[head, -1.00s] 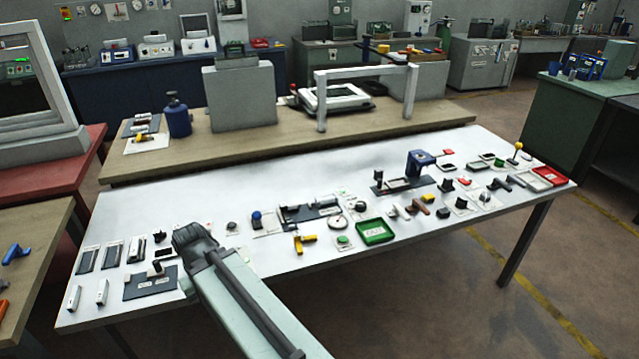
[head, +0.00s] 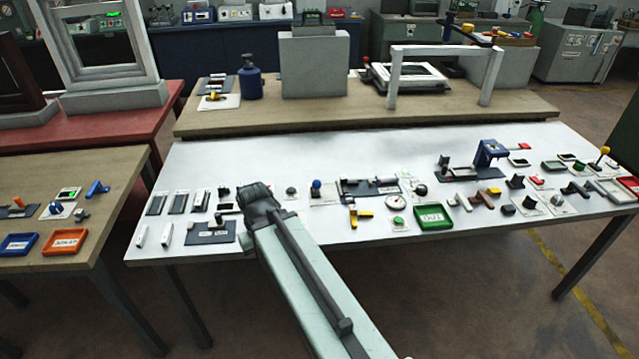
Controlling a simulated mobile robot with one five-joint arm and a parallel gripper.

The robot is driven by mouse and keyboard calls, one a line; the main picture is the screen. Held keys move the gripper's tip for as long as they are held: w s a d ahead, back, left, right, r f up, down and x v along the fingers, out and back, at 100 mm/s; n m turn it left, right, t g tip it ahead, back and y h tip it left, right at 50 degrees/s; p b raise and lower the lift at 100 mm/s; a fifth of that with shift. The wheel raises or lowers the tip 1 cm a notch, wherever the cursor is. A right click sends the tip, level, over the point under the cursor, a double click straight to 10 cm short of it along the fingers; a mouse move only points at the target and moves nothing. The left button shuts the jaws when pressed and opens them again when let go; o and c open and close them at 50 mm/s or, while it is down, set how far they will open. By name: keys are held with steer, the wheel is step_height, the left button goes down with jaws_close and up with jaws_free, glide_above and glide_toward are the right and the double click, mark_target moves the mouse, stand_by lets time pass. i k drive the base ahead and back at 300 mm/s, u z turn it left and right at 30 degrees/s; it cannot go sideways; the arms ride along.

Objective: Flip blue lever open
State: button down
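A blue lever-like handle (head: 97,188) lies at the back right of the wooden table at the left. It is small, and I cannot tell its exact position of opening. A larger blue bracket-shaped piece (head: 490,152) stands on a dark base at the right of the white table. A small blue knob (head: 317,187) stands upright near the middle of the white table. My arm reaches up from the bottom, and its end (head: 258,200) is over the white table, well right of the blue handle. My gripper's fingers are not distinguishable.
The white table (head: 380,150) holds many small switches and a green tray (head: 433,217). The left wooden table (head: 30,180) also carries a blue tray (head: 18,245) and an orange tray (head: 65,242). A floor gap separates the front parts of these tables.

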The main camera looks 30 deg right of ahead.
mark_target(317, 184)
steer(key=z, duration=2.55)
steer(key=k, duration=1.25)
steer(key=u, duration=2.5)
steer(key=i, duration=1)
steer(key=z, duration=0.05)
